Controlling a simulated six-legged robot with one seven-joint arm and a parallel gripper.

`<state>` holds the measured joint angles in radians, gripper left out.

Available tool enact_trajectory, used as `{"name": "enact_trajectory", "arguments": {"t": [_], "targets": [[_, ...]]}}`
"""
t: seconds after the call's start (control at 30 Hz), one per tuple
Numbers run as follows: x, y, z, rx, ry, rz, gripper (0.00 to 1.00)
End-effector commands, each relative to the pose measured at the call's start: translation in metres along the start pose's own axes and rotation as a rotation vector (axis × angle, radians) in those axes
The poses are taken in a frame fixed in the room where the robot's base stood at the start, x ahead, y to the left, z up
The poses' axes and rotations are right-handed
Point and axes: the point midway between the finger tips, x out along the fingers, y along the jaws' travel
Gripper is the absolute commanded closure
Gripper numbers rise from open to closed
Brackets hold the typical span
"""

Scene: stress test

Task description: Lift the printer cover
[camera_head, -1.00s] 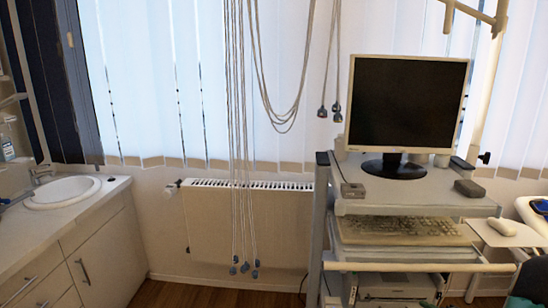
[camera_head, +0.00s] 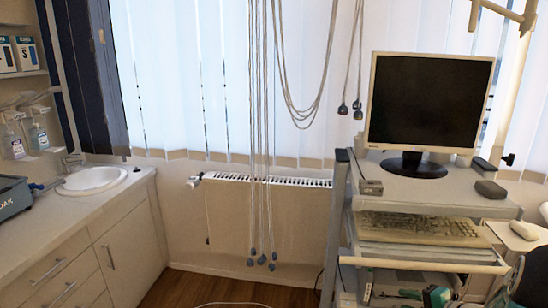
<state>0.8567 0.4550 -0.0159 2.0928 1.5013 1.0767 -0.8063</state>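A pale, box-like device that may be the printer (camera_head: 400,279) sits on a lower shelf of the cart, below the keyboard, at the bottom right. Its lower part is cut off by the picture edge, and I cannot make out its cover or whether it is shut. A small teal object (camera_head: 437,296) shows in front of it and hides part of it. My gripper is not in view.
The cart (camera_head: 440,205) carries a monitor (camera_head: 429,103) and a keyboard (camera_head: 420,230). A counter with a sink (camera_head: 92,181) runs along the left. Cables (camera_head: 262,130) hang before the window and radiator (camera_head: 265,220). Wooden floor (camera_head: 240,287) lies open between counter and cart.

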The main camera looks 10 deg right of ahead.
Motion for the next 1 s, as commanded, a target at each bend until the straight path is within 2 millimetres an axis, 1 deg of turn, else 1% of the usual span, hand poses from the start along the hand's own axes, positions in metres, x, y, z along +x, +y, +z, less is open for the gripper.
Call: {"name": "enact_trajectory", "arguments": {"t": [0.03, 0.07, 0.1, 0.17, 0.2, 0.27, 0.3, 0.37, 0.4, 0.5, 0.6, 0.7, 0.8, 0.9, 1.0], "targets": [[0.004, -0.014, 0.019, -0.040, -0.041, 0.026, 0.70], [0.005, -0.021, 0.031, -0.061, -0.066, 0.045, 0.70], [0.008, -0.030, 0.048, -0.093, -0.102, 0.073, 0.70], [0.009, -0.044, 0.077, -0.149, -0.159, 0.121, 0.70], [0.009, -0.051, 0.097, -0.188, -0.195, 0.155, 0.70], [0.008, -0.061, 0.126, -0.251, -0.243, 0.209, 0.70], [0.006, -0.066, 0.144, -0.291, -0.272, 0.245, 0.70], [0.002, -0.072, 0.170, -0.354, -0.308, 0.297, 0.70], [-0.002, -0.076, 0.186, -0.399, -0.330, 0.332, 0.70], [-0.014, -0.081, 0.224, -0.512, -0.368, 0.418, 0.70], [-0.029, -0.084, 0.257, -0.631, -0.388, 0.497, 0.70], [-0.046, -0.086, 0.283, -0.755, -0.386, 0.569, 0.70], [-0.063, -0.087, 0.304, -0.879, -0.367, 0.629, 0.70], [-0.082, -0.088, 0.320, -1.006, -0.326, 0.675, 0.70], [-0.099, -0.090, 0.331, -1.122, -0.275, 0.707, 0.70]]}}
